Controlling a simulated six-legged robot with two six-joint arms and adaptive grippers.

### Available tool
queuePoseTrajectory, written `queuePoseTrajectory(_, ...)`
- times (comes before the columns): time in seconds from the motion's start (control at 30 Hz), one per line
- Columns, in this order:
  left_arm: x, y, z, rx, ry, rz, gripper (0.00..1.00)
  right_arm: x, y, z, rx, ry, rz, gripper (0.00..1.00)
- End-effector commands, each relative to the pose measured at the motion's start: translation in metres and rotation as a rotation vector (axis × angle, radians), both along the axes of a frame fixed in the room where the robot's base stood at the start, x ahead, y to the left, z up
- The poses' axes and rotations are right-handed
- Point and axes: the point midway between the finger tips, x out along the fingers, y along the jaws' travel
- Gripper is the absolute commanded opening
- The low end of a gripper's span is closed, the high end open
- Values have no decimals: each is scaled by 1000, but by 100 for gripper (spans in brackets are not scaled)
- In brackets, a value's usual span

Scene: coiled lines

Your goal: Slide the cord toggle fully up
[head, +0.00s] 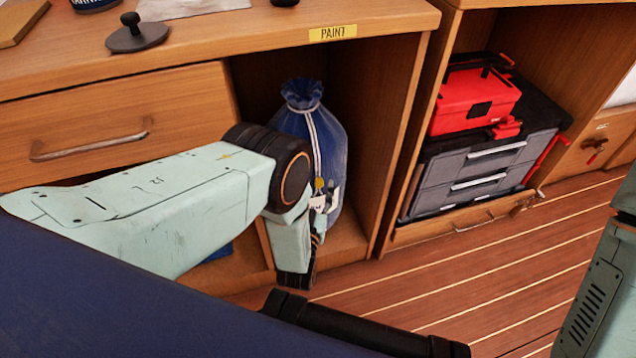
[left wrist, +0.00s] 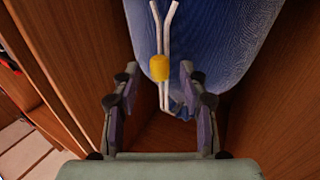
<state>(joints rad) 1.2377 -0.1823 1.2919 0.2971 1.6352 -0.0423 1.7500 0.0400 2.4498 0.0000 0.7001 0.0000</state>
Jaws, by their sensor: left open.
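A blue drawstring bag (head: 332,140) with a gathered top stands in an open cubby, with a white cord (head: 313,130) down its front. The cord toggle (head: 319,184) is a small yellow piece low on the cord. In the left wrist view, the yellow toggle (left wrist: 160,67) sits around two white cord strands (left wrist: 166,40), which spread apart on one side of it. My left gripper (head: 324,199) is at the bag's front. In the left wrist view, its two fingers (left wrist: 159,74) are open on either side of the toggle, with visible gaps. My right gripper is not in view.
Wooden cubby walls (head: 376,130) stand close on both sides of the bag. A yellow PAINT label (head: 333,33) is on the counter edge above. A red toolbox (head: 470,101) sits on grey drawers (head: 450,182) to the right. A closed drawer (head: 100,115) is at left.

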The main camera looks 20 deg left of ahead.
Motion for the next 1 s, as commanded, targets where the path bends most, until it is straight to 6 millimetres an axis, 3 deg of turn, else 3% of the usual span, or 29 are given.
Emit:
queuePoseTrajectory(0.33,-3,-1,0,0,0,0,43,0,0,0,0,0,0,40)
queuePoseTrajectory(0.83,-1,-1,0,0,0,-1,2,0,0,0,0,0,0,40)
queuePoseTrajectory(1.0,0,-1,0,0,0,-1,0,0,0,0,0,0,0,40)
